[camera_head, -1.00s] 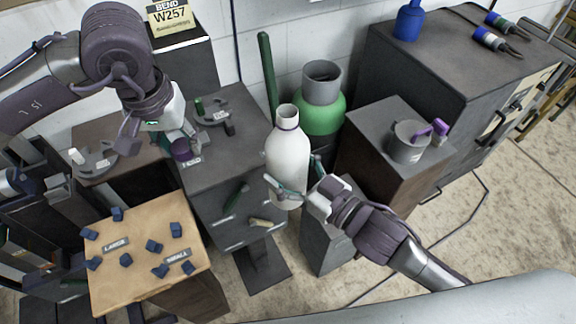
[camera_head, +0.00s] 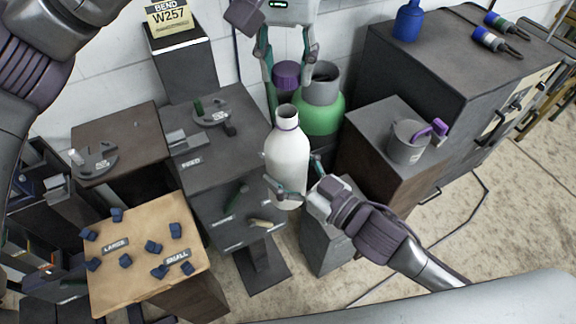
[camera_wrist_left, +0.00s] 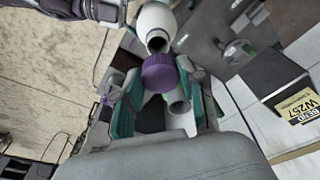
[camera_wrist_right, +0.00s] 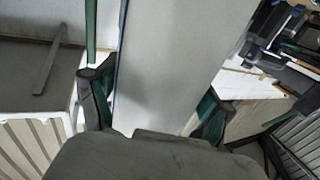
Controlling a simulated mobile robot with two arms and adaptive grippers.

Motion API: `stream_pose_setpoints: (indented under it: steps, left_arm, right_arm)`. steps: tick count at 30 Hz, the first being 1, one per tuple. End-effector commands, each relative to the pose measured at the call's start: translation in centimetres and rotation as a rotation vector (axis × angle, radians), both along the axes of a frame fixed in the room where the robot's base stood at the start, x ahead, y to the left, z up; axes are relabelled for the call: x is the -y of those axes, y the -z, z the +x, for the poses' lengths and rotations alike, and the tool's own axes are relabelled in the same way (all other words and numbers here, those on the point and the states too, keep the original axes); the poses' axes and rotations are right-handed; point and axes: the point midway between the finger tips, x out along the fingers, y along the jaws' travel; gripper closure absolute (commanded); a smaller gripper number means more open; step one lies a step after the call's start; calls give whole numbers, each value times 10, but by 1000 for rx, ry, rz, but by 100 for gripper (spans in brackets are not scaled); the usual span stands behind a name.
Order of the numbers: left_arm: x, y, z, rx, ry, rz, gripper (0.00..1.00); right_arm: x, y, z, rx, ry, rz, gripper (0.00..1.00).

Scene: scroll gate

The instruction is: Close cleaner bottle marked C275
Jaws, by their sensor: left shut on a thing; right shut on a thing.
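The white bottle (camera_head: 287,157) stands upright with its neck open at the top. My right gripper (camera_head: 285,190) is shut around its lower body; its white side fills the middle of the right wrist view (camera_wrist_right: 165,70). My left gripper (camera_head: 287,72) is shut on the purple cap (camera_head: 286,76), held above and behind the bottle mouth in the head view. The cap (camera_wrist_left: 160,73) sits between the fingers in the left wrist view, with the open bottle mouth (camera_wrist_left: 157,42) just beyond it. The cap and bottle look apart. No C275 mark is readable.
A green container with a grey collar (camera_head: 322,105) stands close behind the bottle. A grey cabinet (camera_head: 215,150) is at its left, a pedestal with a grey mug (camera_head: 408,142) at its right. A wooden board with blue blocks (camera_head: 130,270) lies front left.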

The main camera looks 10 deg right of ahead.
Motion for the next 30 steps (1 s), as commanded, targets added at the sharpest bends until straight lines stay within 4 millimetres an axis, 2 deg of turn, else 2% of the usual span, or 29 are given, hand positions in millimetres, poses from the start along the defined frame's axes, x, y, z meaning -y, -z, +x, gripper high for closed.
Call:
stream_pose_setpoints:
  steps: [8, 21, 30]
  left_arm:
    - [0, 4, 0, 0, -1, 0, 76]
    - [-1, 39, 0, -1, 0, -1, 76]
    - [-1, 40, 0, 1, -1, 0, 76]
  right_arm:
    - [0, -2, 0, 4, -1, 2, 87]
    - [0, -2, 0, 4, -1, 2, 87]
    - [0, -2, 0, 4, -1, 2, 87]
